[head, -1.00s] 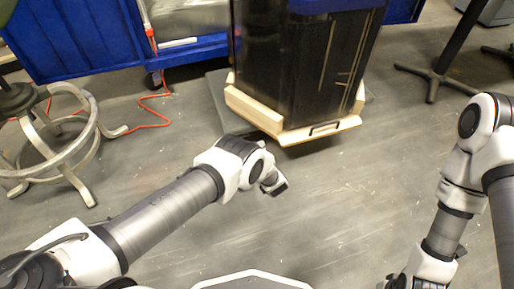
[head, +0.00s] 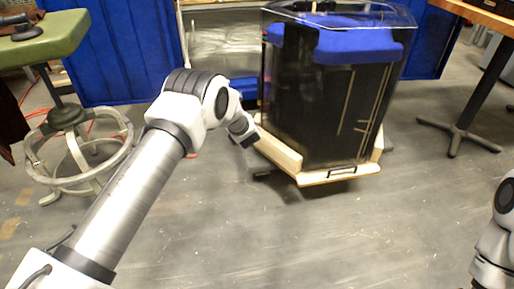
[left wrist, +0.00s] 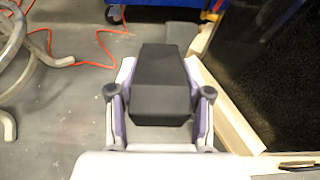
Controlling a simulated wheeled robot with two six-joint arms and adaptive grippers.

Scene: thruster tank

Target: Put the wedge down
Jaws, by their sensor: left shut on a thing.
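The wedge (left wrist: 160,85) is a dark grey-black block between the two fingers of my left gripper (left wrist: 160,100) in the left wrist view. The gripper is shut on it, with a finger pad against each side. In the head view my left gripper (head: 247,137) is small and partly hidden by its wrist, just left of the tank's wooden base; I cannot make out the wedge clearly there. My right arm shows only at the right edge of the head view, and its gripper is out of the picture.
The clear-walled tank (head: 335,110) with black panels stands on a wooden base (head: 340,176). A round metal stool frame (head: 125,150) is at the left, and a black table leg (head: 470,115) at the right. Blue cabinets (head: 120,55) stand behind. The front floor is clear.

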